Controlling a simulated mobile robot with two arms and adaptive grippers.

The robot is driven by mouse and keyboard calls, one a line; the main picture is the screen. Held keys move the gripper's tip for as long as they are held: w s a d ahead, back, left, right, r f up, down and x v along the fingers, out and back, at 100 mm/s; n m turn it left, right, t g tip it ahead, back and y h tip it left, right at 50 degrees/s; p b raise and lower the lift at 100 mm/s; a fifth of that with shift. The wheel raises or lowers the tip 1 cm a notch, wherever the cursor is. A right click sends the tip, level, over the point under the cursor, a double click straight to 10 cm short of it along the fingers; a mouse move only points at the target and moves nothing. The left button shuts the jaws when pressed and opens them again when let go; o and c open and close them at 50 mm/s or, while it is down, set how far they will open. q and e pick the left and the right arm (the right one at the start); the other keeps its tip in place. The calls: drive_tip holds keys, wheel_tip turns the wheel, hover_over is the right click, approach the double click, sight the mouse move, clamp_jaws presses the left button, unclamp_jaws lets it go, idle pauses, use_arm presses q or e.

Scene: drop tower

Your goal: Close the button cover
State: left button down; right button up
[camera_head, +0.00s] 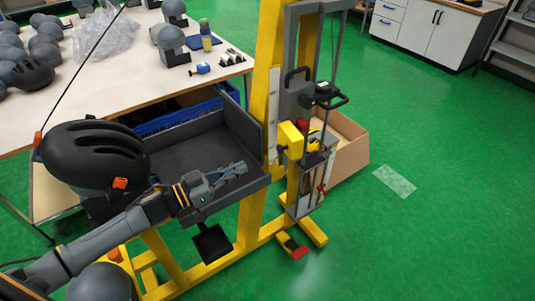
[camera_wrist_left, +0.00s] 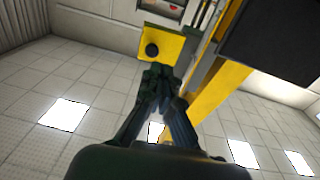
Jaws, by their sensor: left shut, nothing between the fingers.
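My left gripper (camera_head: 240,168) reaches in from the left over the black tray of the drop tower. Its fingers are shut with nothing between them, and they point right toward the tower's yellow post. A yellow box (camera_head: 291,139) stands on the tower to the right of the fingertips, with a small red part (camera_head: 303,124) at its top. I cannot tell for sure which part is the button cover or how it stands. In the left wrist view, the shut fingers (camera_wrist_left: 160,75) are just below a yellow plate (camera_wrist_left: 170,40) with a round black knob (camera_wrist_left: 152,50).
The yellow tower post (camera_head: 265,75) rises beyond the tray (camera_head: 185,142). A black helmet (camera_head: 95,152) is at the left, close to my arm. A white table (camera_head: 110,85) with several helmets stands behind. A cardboard box (camera_head: 350,148) is at the right; green floor beyond is free.

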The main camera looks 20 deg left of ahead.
sight(278, 151)
use_arm(q)
drive_tip(key=shift+m+g+h, duration=0.4)
drive_tip(key=shift+m+h, duration=0.1)
drive_tip(key=shift+h, duration=0.3)
drive_tip(key=x, duration=0.2)
drive_tip(key=p+x, duration=0.1)
drive_tip(key=x, duration=0.2)
drive_tip(key=r+p+x, duration=0.1)
drive_tip(key=x, duration=0.2)
drive_tip(key=shift+w+d+p, duration=0.35)
drive_tip(key=shift+w, duration=0.05)
